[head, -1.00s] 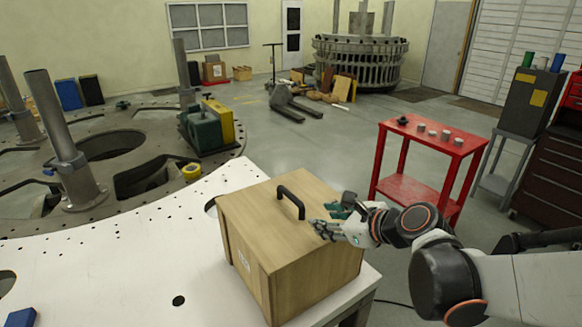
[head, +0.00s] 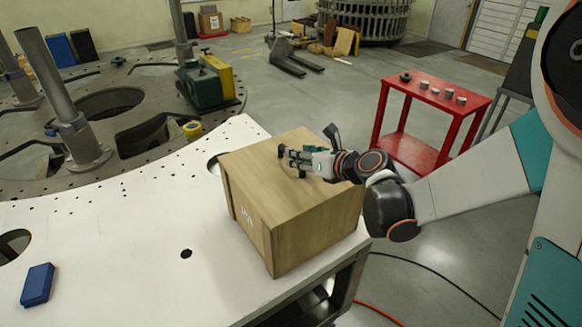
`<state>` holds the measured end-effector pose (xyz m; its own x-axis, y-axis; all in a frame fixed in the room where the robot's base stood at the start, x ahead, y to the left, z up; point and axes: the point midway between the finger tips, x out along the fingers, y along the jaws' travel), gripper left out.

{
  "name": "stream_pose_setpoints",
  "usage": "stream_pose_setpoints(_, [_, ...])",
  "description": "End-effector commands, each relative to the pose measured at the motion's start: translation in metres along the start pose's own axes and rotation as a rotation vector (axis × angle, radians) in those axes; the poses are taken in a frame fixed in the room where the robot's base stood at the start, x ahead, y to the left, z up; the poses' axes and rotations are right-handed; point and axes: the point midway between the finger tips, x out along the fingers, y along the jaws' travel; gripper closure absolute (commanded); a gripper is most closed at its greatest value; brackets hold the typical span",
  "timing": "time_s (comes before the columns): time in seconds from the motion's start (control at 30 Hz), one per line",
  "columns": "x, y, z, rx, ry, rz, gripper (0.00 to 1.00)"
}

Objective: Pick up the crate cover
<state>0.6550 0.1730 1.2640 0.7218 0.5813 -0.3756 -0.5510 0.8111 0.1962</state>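The wooden crate (head: 310,230) stands upright on the corner of the white plate. Its flat wooden cover (head: 255,170) lies on top; I cannot make out a gap beneath it. My gripper (head: 291,162) is over the middle of the cover, reaching in from the right, with its fingertips where the black handle stands. The handle is largely hidden by or merged with the dark fingers. I cannot tell whether the fingers are closed around it or only beside it.
The white plate (head: 120,240) has free room left of the crate, with a blue block (head: 37,285) on it. A red table (head: 433,100) with small metal parts stands behind right. The large round turret plate (head: 150,85) with posts is at the back left.

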Motion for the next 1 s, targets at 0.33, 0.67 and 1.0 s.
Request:
stream_pose_setpoints(0.33, [0.04,0.002,-0.003,-0.001,0.0,0.001,0.61])
stream_pose_setpoints(0.67, [0.053,0.001,-0.003,-0.001,0.0,-0.001,0.61])
stream_pose_setpoints(1.0, [0.052,0.001,-0.003,-0.001,0.0,-0.001,1.0])
